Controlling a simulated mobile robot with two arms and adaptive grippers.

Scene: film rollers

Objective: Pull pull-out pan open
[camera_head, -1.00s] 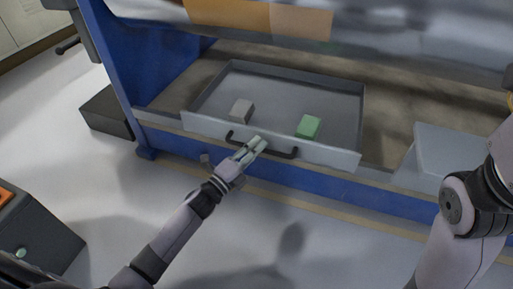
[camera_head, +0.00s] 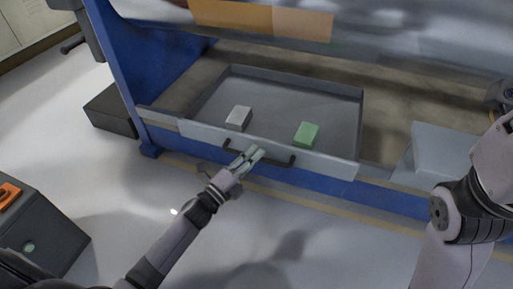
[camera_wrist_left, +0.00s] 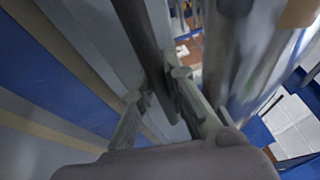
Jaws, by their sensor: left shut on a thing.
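The pull-out pan (camera_head: 335,172) is a shallow grey tray under the blue-framed machine. Its front lip overhangs the blue lower rail, so it stands partly out. A dark bar handle (camera_head: 280,160) runs along its front. My left gripper (camera_head: 252,156) is shut on the handle near its middle. In the left wrist view the dark handle bar (camera_wrist_left: 141,40) passes between the fingers (camera_wrist_left: 158,105). A light grey block (camera_head: 238,118) and a green block (camera_head: 306,135) lie in the pan.
The machine's blue post (camera_head: 118,65) stands left of the pan. A light grey box-like part (camera_head: 440,148) lies to its right. A dark box with an orange top (camera_head: 40,230) stands at lower left. The floor in front of the pan is clear.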

